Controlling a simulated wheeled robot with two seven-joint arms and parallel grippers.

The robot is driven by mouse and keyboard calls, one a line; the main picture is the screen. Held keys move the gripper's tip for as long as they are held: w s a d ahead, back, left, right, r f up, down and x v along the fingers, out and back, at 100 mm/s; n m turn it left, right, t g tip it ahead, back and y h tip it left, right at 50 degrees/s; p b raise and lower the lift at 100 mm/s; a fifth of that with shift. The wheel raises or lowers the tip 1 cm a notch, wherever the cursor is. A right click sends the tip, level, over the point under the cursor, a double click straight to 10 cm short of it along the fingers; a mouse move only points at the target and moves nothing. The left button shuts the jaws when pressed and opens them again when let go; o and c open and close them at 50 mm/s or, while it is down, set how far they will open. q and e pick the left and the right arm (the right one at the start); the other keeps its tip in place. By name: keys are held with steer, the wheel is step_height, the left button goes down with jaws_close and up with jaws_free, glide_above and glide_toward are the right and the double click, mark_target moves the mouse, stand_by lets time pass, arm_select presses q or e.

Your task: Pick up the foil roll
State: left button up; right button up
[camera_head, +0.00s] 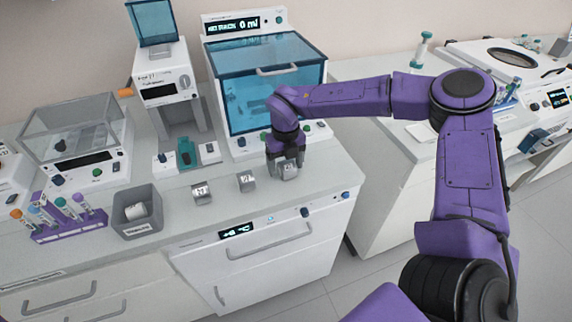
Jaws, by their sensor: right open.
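Three small shiny silver pieces, which look like foil rolls, stand in a row on the counter: a left one (201,191), a middle one (246,181) and a right one (289,172). My right gripper (287,164) points down at the right one, with its fingers open around it. The fingers hide part of that piece, and I cannot tell whether they touch it. A pale roll (135,211) also lies in a grey bin at the left. My left gripper is out of view.
The grey bin (138,227) and a purple rack (67,224) of capped tubes stand at the left. A blue-windowed machine (265,75) stands close behind my right gripper. The counter's front edge lies just below the silver pieces.

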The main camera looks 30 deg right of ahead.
steer(key=shift+d+f, duration=0.1)
steer(key=shift+f, duration=0.35)
steer(key=shift+s+d+f, duration=0.1)
steer(key=shift+s+d, duration=0.05)
steer(key=c, duration=1.1)
